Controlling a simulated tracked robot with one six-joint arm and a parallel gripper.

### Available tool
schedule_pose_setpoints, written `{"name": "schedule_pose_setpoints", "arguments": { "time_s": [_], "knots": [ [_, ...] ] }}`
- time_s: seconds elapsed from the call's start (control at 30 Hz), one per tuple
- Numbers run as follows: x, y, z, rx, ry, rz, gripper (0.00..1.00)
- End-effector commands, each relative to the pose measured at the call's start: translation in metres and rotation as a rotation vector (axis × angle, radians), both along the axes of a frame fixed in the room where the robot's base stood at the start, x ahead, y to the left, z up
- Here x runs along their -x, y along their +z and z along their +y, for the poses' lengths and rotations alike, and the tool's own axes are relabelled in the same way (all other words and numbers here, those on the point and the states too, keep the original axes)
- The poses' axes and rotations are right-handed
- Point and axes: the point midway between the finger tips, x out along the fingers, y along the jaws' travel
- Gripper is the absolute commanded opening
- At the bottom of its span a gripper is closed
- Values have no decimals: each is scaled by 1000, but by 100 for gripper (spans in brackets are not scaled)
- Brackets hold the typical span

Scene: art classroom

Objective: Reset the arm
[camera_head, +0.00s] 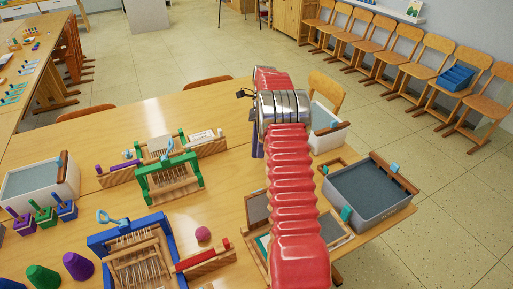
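My red ribbed arm rises from the bottom of the view and reaches out over the wooden table (225,108). It ends in a silver metal joint near the table's far right part. My gripper does not show clearly; the arm and joint hide it. A narrow dark purple-blue piece shows just left of the joint, and I cannot tell what it is. I see nothing held.
A green-framed loom (169,181) and a blue-framed loom (108,240) stand left of the arm. A grey bin (371,203) and a white bin (329,139) stand right. A white box (40,187) is at the left. A pink ball (203,234) lies near the middle.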

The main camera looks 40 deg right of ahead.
Motion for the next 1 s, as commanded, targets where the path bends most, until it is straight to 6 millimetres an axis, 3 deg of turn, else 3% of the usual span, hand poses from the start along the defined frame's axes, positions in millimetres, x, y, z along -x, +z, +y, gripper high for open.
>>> {"name": "schedule_pose_setpoints", "arguments": {
  "time_s": [0.47,0.57,0.8,1.0],
  "knots": [
    [-2,-2,-1,-20,40,-39,31],
    [-8,-9,-5,-29,84,-99,31],
    [-4,-50,-5,-81,230,-222,31],
    [4,-58,3,-102,369,-334,31]
  ]
}}
